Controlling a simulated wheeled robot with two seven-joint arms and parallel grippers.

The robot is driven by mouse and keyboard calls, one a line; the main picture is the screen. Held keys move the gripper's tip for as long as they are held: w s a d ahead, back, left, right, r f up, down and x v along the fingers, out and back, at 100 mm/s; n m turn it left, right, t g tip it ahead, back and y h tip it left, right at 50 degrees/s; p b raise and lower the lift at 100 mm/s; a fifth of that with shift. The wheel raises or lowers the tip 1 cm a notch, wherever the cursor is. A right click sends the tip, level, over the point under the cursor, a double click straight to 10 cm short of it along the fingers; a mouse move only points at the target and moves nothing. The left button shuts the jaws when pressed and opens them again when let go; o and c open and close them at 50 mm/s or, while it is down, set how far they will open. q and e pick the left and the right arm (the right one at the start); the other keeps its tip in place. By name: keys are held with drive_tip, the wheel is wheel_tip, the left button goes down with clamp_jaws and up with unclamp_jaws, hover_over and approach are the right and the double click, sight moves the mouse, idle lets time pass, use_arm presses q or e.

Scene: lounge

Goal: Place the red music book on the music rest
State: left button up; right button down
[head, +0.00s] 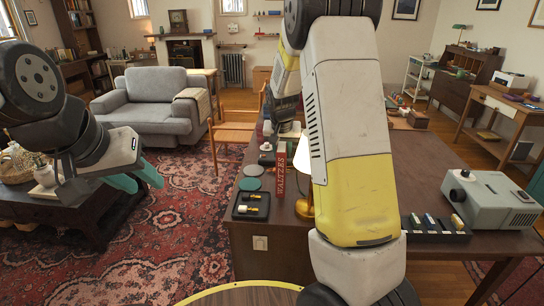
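A red book (281,178) with "WALTZES" on its spine stands upright on the dark wooden table, near the table's left side. My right arm rises in front of the table, bends at the top of the view and reaches down beyond it towards the book. The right gripper's fingers are hidden, so its hold and its contact with the book cannot be told. My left gripper (146,182) has teal fingers, spread apart and empty, left of the table over the rug. I cannot make out a music rest; my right arm covers part of the table.
The table (440,153) bears a black tray (251,206), green discs (251,184), a lamp (304,207) partly behind my arm, a grey projector (490,199) and a black holder (436,227) with several small items. A wooden chair (232,130) stands behind its left side.

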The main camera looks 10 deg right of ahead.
drive_tip(key=shift+f, duration=1.8)
drive_tip(key=c, duration=1.1)
unclamp_jaws()
